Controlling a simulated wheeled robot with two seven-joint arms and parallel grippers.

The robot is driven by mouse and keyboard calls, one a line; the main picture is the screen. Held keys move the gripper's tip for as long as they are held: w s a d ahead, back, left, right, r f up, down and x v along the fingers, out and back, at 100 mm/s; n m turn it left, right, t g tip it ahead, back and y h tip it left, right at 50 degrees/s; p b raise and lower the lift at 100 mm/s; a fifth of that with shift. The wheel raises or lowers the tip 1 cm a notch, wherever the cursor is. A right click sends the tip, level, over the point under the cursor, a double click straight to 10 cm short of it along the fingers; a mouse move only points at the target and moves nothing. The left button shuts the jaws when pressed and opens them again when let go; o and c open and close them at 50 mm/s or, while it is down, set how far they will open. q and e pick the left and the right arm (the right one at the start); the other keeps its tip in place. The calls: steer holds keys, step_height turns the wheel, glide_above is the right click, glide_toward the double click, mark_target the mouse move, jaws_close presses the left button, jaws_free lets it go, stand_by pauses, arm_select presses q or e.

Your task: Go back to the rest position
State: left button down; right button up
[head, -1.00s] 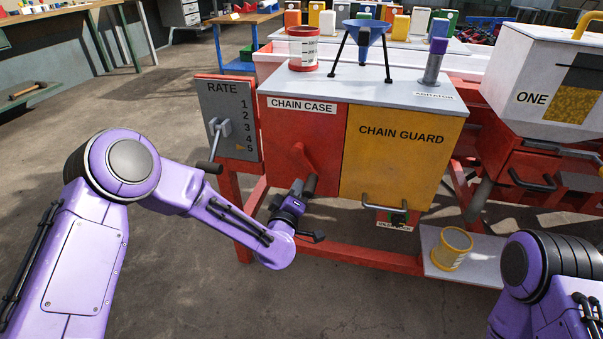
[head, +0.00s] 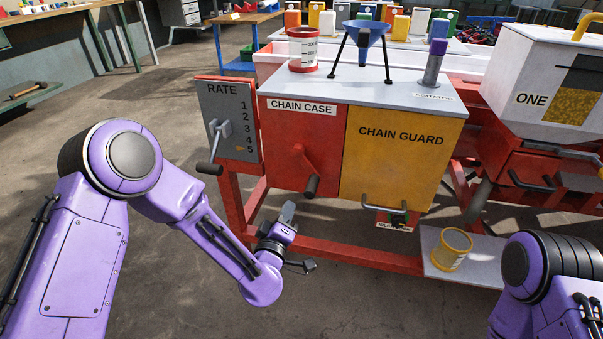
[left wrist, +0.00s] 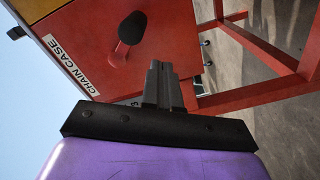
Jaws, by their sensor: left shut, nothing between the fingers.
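My left gripper (head: 287,213) is in front of the red chain case, below and to the left of the crank handle (head: 312,186), and apart from it. Its fingers are shut with nothing between them. In the left wrist view the gripper (left wrist: 160,75) points at the red case, and the black crank grip (left wrist: 131,28) shows just beyond and to the left of the fingertips. My right arm shows at the lower right of the head view, but its gripper is out of frame.
The planter has a chain case (head: 285,135), a yellow chain guard (head: 395,160), a rate panel with a lever (head: 215,145) and a red frame rail (head: 350,257). A yellow cup (head: 452,249) stands on a pale shelf (head: 480,270) at right. Open floor lies at the lower middle.

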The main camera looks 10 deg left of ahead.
arm_select(q)
steer(key=shift+s, duration=0.85)
